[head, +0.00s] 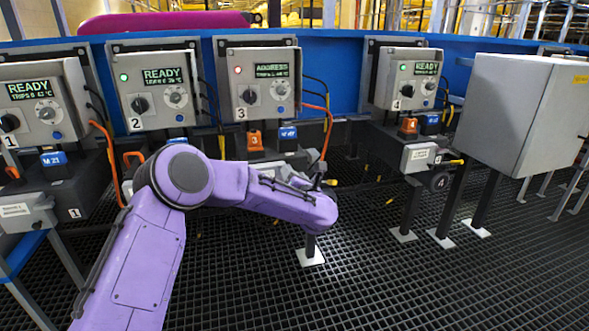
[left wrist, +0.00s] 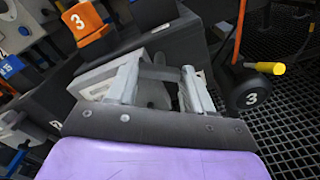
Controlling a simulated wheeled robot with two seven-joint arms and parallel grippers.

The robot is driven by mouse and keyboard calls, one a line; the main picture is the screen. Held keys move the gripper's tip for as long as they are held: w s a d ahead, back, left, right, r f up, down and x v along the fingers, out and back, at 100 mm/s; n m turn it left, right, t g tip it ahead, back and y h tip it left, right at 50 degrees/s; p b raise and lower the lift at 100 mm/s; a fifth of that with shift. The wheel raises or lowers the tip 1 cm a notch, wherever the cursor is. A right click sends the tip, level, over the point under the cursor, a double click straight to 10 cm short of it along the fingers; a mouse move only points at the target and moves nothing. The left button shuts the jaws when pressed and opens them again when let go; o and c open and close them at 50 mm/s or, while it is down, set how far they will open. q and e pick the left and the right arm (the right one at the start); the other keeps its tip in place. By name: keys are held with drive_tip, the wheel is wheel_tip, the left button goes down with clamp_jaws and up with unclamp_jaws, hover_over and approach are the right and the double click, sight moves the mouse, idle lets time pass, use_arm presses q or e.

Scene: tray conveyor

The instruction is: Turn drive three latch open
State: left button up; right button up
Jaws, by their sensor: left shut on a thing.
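Drive three (head: 257,82) is a grey unit with a red lamp, a dark knob and a display reading ADDRESS. An orange block marked 3 (head: 255,140) sits below it and also shows in the left wrist view (left wrist: 84,25). My purple left arm reaches across the head view and hides most of the latch box below drive three. In the left wrist view my left gripper (left wrist: 162,90) is shut on the dark latch (left wrist: 153,75) at the front of a pale grey box (left wrist: 100,80). The fingers hide part of the latch, so its exact angle is unclear. My right gripper is out of view.
A round black wheel marked 3 (left wrist: 252,93) with a yellow tip stands right of the gripper, close to an orange cable (left wrist: 240,30). Drive two (head: 158,85) and drive four (head: 408,80) flank drive three. A grey cabinet (head: 515,105) stands at right; dark grating covers the floor.

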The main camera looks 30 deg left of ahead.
use_arm(q)
drive_tip(key=shift+d+f+m+p, duration=0.1)
drive_tip(key=shift+m+p, duration=4)
drive_tip(key=shift+m, duration=1.5)
drive_tip(key=o, duration=1)
drive_tip(key=shift+o, duration=0.2)
drive_tip(key=p+v, duration=0.1)
drive_tip(key=v, duration=0.9)
drive_tip(key=shift+s+d, duration=0.15)
drive_tip(key=shift+s, duration=0.05)
